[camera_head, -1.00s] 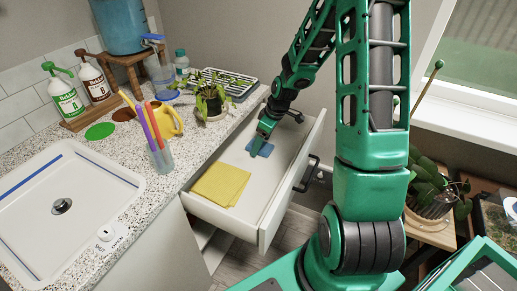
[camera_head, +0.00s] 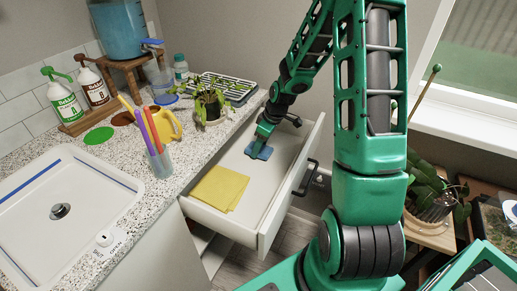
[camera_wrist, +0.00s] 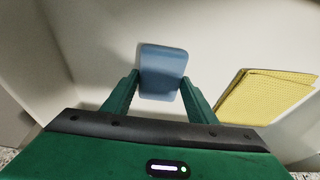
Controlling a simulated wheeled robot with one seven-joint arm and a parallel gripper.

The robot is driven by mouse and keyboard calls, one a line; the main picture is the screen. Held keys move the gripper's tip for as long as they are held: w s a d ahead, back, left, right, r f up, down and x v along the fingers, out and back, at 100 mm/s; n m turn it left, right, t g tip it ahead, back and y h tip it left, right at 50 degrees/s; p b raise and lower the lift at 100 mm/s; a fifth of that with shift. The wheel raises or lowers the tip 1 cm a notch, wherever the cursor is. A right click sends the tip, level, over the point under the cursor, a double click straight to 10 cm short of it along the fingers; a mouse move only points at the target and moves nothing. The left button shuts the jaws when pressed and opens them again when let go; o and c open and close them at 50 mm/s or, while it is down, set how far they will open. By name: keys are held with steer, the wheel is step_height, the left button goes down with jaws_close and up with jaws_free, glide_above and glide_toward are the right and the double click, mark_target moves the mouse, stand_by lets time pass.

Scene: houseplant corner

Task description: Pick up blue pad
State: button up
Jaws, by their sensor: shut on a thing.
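I cannot tell whether the pad is clear of the drawer floor.
A folded yellow cloth (camera_head: 219,188) lies in the front of the drawer; it also shows at the right of the wrist view (camera_wrist: 265,93). The drawer walls surround the pad. A potted plant (camera_head: 208,103) and a cup of sticks (camera_head: 160,160) stand on the counter.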

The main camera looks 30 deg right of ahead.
step_height(320, 180, up, 18)
steer(key=shift+f, duration=0.25)
stand_by(0.3)
steer(key=shift+o, duration=1.4)
steer(key=shift+c, duration=0.4)
